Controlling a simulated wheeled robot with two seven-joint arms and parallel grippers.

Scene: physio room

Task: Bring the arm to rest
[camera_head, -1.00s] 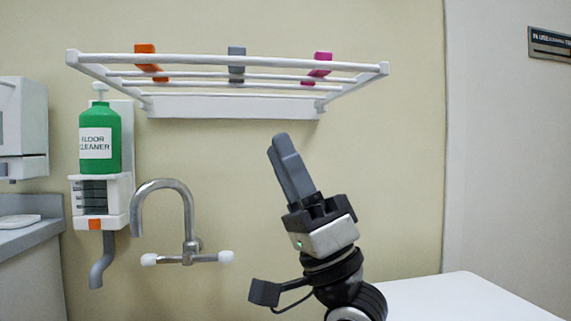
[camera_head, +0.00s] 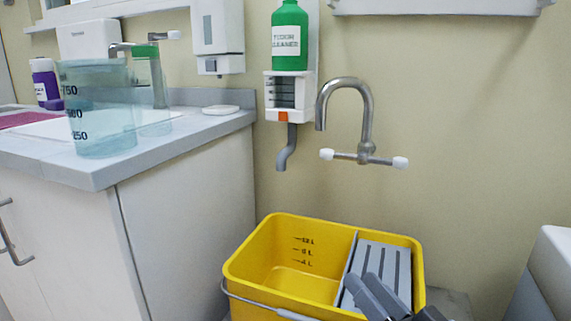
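My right gripper (camera_head: 361,280) shows at the bottom edge, right of centre. Its two dark grey fingers point up and to the left, in front of the grey wringer of the yellow bucket. The fingers are close side by side; whether there is a gap between them is unclear. No object shows in them. The rest of the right arm is mostly below the frame. My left gripper is not in view.
The yellow bucket (camera_head: 258,255) with a grey slotted wringer (camera_head: 378,262) stands below a wall tap (camera_head: 362,115). A green cleaner bottle (camera_head: 290,38) sits in a wall dispenser. A clear measuring jug (camera_head: 98,105) stands on the left counter (camera_head: 160,150).

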